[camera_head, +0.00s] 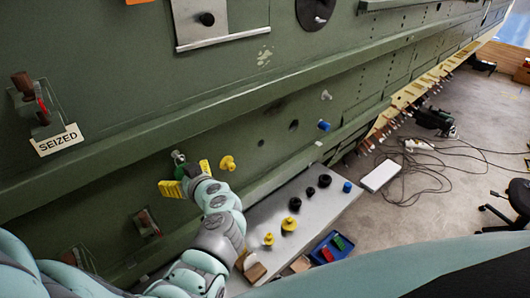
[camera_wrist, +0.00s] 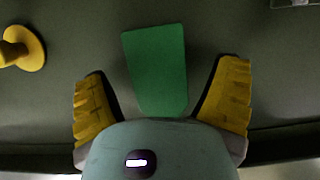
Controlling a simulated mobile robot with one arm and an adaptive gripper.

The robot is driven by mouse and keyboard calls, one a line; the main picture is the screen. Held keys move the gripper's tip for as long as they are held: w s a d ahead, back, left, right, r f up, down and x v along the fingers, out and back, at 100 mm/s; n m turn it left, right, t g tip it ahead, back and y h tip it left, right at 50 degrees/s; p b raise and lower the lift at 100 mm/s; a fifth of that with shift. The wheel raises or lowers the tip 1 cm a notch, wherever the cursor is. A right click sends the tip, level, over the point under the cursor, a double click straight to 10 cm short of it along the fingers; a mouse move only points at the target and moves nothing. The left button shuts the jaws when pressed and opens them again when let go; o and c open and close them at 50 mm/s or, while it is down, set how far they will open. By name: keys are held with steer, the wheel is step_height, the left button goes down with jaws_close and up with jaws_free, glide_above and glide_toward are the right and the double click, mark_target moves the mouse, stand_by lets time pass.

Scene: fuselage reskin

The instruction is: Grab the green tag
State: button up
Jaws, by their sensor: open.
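The green tag (camera_wrist: 155,68) is a flat green plate in the wrist view, upright in front of the dark green panel. It lies between the two yellow fingers of my gripper (camera_wrist: 166,72), with a gap on each side. Its lower end runs down to the gripper body. My gripper (camera_head: 187,178) is open at the fuselage side in the head view. A small greenish piece (camera_head: 179,157) shows just above the fingers there; I cannot tell if it is the same tag.
A yellow knob (camera_head: 228,163) sticks out of the panel right of my gripper; it also shows in the wrist view (camera_wrist: 22,47). Below stands a grey bench (camera_head: 322,213) with black and yellow knobs. A blue tray (camera_head: 316,253) holds red and green pieces. A "SEIZED" label (camera_head: 58,140) is at left.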

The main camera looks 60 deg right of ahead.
steer(key=shift+c, duration=0.3)
steer(key=c, duration=0.9)
